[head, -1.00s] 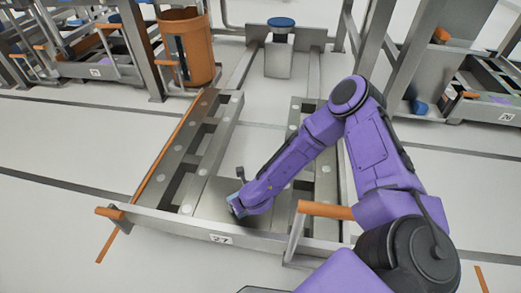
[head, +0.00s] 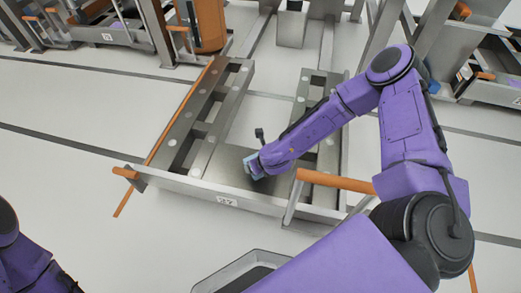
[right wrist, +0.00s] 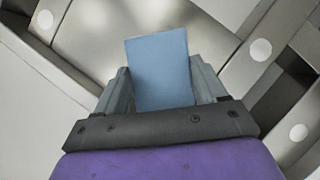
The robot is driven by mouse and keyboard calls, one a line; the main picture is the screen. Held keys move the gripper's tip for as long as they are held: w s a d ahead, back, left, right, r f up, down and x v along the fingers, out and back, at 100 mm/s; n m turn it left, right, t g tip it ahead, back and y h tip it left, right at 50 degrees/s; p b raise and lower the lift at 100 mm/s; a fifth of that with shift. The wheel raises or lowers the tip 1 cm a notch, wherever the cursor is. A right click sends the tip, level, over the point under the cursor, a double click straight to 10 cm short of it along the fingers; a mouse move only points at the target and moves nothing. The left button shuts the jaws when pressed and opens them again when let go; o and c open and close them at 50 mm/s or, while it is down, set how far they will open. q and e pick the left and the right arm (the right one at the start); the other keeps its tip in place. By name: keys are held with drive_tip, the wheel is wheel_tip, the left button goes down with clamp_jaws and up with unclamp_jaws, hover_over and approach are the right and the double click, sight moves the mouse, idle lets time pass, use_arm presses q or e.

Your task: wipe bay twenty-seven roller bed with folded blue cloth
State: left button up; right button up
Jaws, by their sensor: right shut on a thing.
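The bay 27 roller bed (head: 175,128) is a grey metal frame with round light rollers along its two side rails and a flat plate between them near the front. Its number label (head: 227,201) is on the front bar. My right gripper (head: 257,166) is down at the flat plate. The folded blue cloth (right wrist: 158,68) stands between its two fingers in the right wrist view, and the gripper is shut on it. Whether the cloth touches the plate cannot be told. My left gripper is out of view; only part of my left arm shows at the lower left.
An orange bin (head: 208,27) stands behind the bed at the upper left. Neighbouring bays lie to both sides. The white floor left of the bed is clear.

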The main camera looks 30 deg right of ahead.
drive_tip(key=shift+r+p, duration=1.1)
drive_tip(key=shift+r, duration=0.55)
